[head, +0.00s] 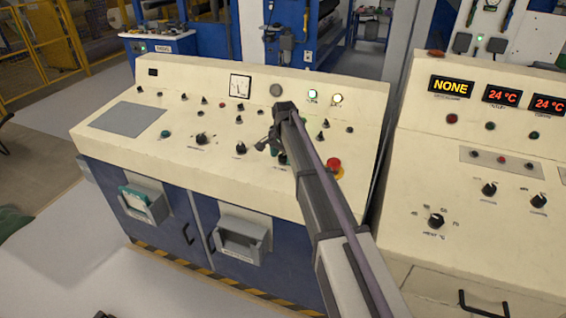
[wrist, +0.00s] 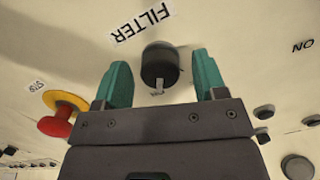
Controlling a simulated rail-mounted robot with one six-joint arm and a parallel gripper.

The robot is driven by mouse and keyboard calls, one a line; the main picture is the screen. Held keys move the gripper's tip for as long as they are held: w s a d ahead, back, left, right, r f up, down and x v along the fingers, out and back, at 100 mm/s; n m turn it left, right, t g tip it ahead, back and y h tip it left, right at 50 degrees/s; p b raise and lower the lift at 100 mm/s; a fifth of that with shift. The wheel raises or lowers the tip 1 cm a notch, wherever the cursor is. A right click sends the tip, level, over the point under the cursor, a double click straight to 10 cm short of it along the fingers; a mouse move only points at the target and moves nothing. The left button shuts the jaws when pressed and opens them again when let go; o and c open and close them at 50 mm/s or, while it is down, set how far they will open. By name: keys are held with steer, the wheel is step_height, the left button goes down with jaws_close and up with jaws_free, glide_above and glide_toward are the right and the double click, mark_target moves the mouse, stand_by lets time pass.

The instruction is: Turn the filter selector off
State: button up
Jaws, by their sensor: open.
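The filter selector (wrist: 160,62) is a round black knob below the "FILTER" label (wrist: 143,23) in the wrist view. A light pointer mark shows on its edge at the bottom of the picture. My gripper (wrist: 164,78) has two teal fingers, spread on either side of the knob with a visible gap at each side. The fingers appear apart from the knob; their exact depth is hard to tell. In the head view my gripper (head: 274,146) is over the right part of the cream console (head: 345,100), where my arm hides the knob.
A red emergency stop (head: 334,165) with a yellow collar is close to the right of my arm; it also shows in the wrist view (wrist: 55,125). Several small knobs surround the area. A second console (head: 480,140) with displays stands at right.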

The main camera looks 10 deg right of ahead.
steer(key=shift+r, duration=0.1)
steer(key=c, duration=0.9)
steer(key=shift+n, duration=0.4)
steer(key=n, duration=0.5)
steer(key=n+h, duration=0.1)
steer(key=n, duration=0.5)
stand_by(0.3)
